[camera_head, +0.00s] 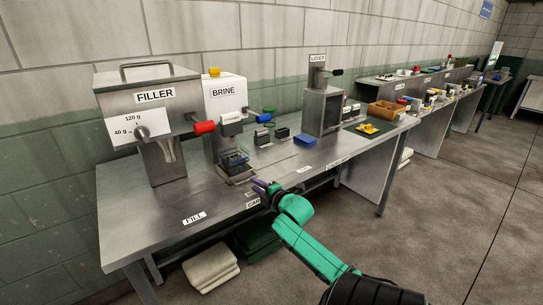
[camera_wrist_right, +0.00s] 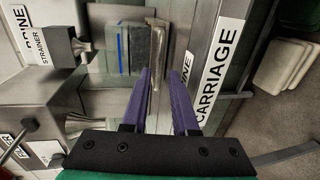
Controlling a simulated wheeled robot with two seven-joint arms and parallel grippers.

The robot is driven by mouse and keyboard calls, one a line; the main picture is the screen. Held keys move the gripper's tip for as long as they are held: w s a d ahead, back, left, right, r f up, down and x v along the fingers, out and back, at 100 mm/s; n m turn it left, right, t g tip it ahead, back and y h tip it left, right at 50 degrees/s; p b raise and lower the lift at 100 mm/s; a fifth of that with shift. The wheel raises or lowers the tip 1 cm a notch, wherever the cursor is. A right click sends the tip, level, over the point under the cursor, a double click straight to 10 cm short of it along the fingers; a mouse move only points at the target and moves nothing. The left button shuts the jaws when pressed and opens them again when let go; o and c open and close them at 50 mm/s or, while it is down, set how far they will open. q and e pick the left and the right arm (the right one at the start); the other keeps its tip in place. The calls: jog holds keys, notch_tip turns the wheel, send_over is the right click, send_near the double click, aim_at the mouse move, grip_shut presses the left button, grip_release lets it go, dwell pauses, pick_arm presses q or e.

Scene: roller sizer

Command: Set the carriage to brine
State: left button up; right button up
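The carriage (camera_head: 240,178) looks like a small metal tray on the bench below the brine machine (camera_head: 225,105), holding a dark, partly clear container (camera_head: 234,158). In the right wrist view, a dark block with a blue stripe (camera_wrist_right: 140,48) and a pale metal edge (camera_wrist_right: 156,60) lie ahead of my fingers. My right gripper (camera_head: 266,187) is at the bench's front edge, just right of the carriage. Its purple fingers (camera_wrist_right: 166,75) are apart, and I see nothing clearly held between them. A CARRIAGE label (camera_wrist_right: 219,70) is beside the fingers. My left gripper is out of view.
The filler (camera_head: 155,120) with a red-handled lever stands at the left of the bench. A FILL label (camera_head: 194,218) marks the bench front. A grey lidder (camera_head: 322,108), small blocks and a wooden box (camera_head: 385,111) stand to the right. Folded cloths (camera_head: 211,267) lie underneath.

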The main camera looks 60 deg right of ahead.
jog(key=v, duration=1)
jog(key=shift+s+r, duration=0.2)
jog(key=shift+s, duration=0.15)
jog(key=shift+a+f, duration=0.1)
